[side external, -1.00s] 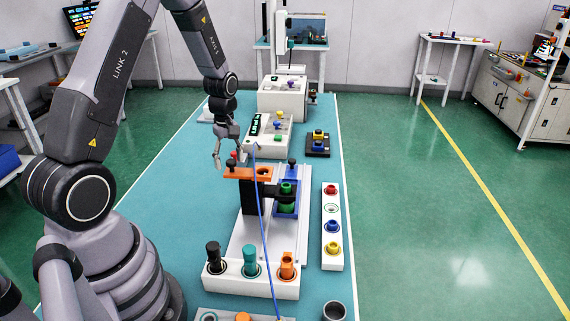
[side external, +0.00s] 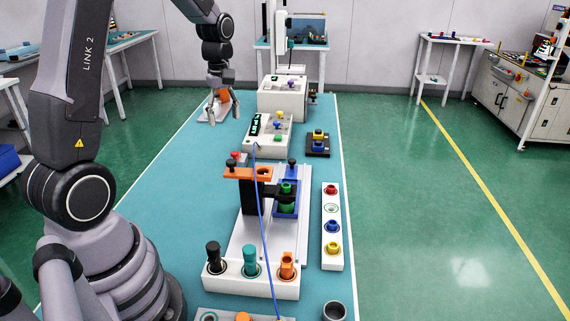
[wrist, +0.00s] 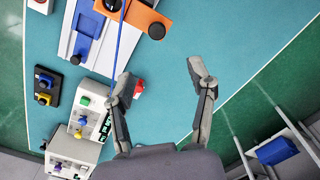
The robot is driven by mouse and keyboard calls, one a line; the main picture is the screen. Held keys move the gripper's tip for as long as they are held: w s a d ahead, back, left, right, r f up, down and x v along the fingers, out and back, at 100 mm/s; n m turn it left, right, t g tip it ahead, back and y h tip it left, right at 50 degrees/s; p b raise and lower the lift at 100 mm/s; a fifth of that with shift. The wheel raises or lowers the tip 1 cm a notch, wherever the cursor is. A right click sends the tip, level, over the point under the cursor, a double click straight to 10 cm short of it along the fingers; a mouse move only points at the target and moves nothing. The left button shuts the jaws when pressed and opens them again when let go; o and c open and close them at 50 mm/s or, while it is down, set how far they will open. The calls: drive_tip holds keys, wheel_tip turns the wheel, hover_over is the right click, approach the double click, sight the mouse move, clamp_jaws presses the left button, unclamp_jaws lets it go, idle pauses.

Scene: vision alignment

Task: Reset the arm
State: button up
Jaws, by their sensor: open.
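My gripper (side external: 223,108) is open and empty, pointing down above the teal table mat (side external: 180,190), left of the white box with the dark display (side external: 268,146).
A fixture with an orange plate (side external: 248,173) and blue holder stands at the middle. A blue cable (side external: 262,220) runs over it. A white strip with coloured pegs (side external: 332,228) is at right. A black tray (side external: 317,145) lies behind. The mat's left side is clear.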

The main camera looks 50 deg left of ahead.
drive_tip(key=s+d+r+m+t, duration=0.3)
drive_tip(key=s+d+r+m, duration=0.45)
drive_tip(key=d+r, duration=0.2)
drive_tip(key=s+d+r+m+t, duration=0.2)
drive_tip(key=s+d+m, duration=0.4)
drive_tip(key=s+m, duration=0.4)
drive_tip(key=shift+s+d+r+t, duration=0.25)
drive_tip(key=shift+s+r, duration=0.25)
drive_tip(key=shift+r, duration=0.4)
